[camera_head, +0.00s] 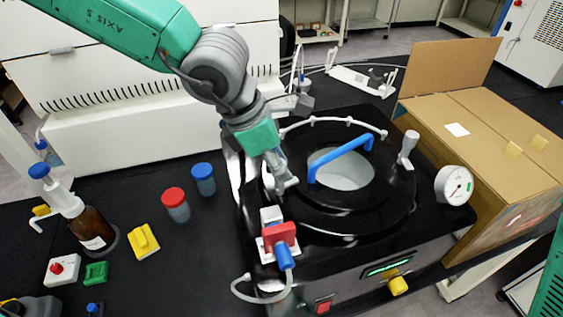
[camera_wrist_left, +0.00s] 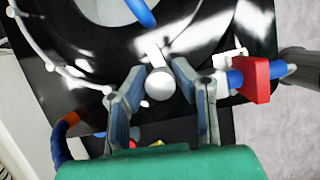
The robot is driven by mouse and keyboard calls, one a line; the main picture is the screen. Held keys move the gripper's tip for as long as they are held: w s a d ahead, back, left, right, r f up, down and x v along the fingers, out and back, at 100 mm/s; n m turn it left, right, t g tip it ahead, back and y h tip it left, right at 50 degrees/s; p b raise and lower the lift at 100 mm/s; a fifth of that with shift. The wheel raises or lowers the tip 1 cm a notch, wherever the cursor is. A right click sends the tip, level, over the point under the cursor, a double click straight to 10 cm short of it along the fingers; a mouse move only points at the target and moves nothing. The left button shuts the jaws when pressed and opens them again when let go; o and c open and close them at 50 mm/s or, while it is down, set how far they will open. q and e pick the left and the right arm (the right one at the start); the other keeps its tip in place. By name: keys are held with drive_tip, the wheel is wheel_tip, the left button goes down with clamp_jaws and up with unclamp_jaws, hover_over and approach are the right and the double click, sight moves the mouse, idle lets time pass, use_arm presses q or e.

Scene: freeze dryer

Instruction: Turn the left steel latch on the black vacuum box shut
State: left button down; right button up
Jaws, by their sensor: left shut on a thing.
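The black vacuum box (camera_head: 345,245) stands on the dark bench, with a round lid and a blue handle (camera_head: 342,158). My left gripper (camera_head: 281,184) reaches down at the left side of the lid. In the left wrist view the left gripper (camera_wrist_left: 158,88) has its fingers on either side of the round knob of the left steel latch (camera_wrist_left: 160,84) and is shut on it. In the head view the gripper mostly hides this latch. The right steel latch (camera_head: 408,148) stands upright at the lid's right side. My right gripper is not in view.
A red and blue valve (camera_head: 280,238) sits close in front of the left gripper. A pressure gauge (camera_head: 454,185) and an open cardboard box (camera_head: 490,130) are to the right. Red-capped (camera_head: 175,204) and blue-capped (camera_head: 203,179) jars and a brown bottle (camera_head: 92,228) stand left.

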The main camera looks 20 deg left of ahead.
use_arm(q)
drive_tip(key=c, duration=1.3)
unclamp_jaws()
drive_tip(key=shift+w+a, duration=0.1)
drive_tip(key=v, duration=1.2)
drive_tip(key=shift+a, duration=0.15)
drive_tip(key=shift+f, duration=0.1)
